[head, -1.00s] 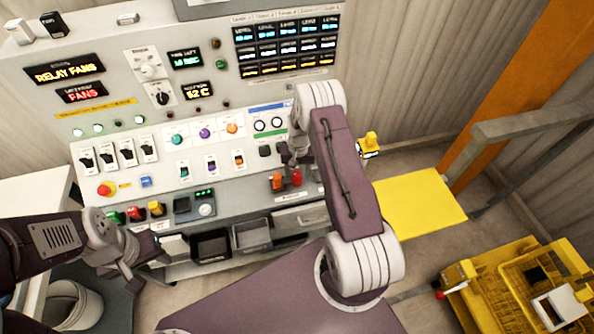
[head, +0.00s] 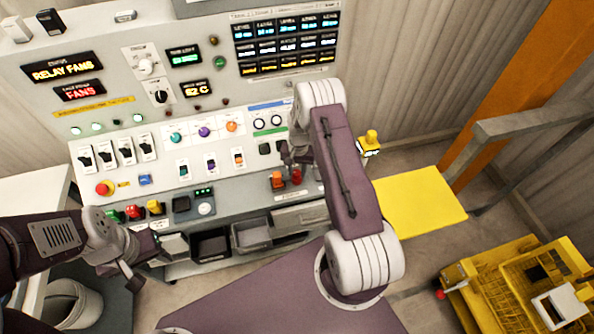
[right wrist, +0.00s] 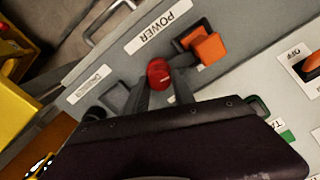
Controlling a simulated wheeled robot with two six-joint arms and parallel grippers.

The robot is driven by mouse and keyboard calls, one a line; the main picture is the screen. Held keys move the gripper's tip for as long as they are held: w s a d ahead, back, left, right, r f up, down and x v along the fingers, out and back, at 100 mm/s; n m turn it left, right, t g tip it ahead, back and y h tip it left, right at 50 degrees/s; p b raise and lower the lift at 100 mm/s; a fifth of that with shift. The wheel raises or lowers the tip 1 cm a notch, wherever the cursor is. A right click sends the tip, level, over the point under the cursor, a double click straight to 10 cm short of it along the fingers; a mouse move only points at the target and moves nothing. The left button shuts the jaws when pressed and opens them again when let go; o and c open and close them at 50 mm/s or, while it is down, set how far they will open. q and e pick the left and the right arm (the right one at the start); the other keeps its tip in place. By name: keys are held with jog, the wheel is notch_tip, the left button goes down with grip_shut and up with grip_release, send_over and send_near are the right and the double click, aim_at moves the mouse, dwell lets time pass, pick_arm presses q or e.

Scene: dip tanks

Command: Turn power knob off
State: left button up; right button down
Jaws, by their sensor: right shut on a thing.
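The panel's red knob (right wrist: 158,73) stands beside the POWER label (right wrist: 158,26) in the right wrist view. It also shows in the head view (head: 296,177), low on the right of the panel. My right gripper (right wrist: 160,80) is shut on the red knob, with a finger on each side of it. In the head view, my right arm hides part of the area around it. My left gripper (head: 133,272) hangs in front of the panel's lower left, away from the knob; its jaw opening is unclear.
An orange switch (right wrist: 208,48) sits close beside the red knob. Other buttons and switches, a red emergency button (head: 105,188) and open bins (head: 252,235) line the panel. A yellow platform (head: 420,208) and a yellow cart (head: 520,285) stand to the right.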

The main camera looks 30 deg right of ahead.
jog(key=m, duration=0.3)
jog(key=shift+s+m+b, duration=0.1)
jog(key=shift+m+b, duration=0.2)
jog(key=shift+b, duration=0.1)
jog(key=m, duration=0.4)
jog(key=shift+b, duration=0.4)
jog(key=m, duration=0.4)
jog(key=shift+s+m+b, duration=0.1)
jog(key=shift+m+b, duration=0.25)
jog(key=shift+m, duration=0.05)
jog(key=shift+r+m+h+b, duration=0.1)
jog(key=shift+m+h+b, duration=0.2)
jog(key=shift+m, duration=1.6)
jog(key=c, duration=1.2)
grip_release()
jog(key=shift+o, duration=0.7)
jog(key=shift+a, duration=0.15)
jog(key=shift+r, duration=0.1)
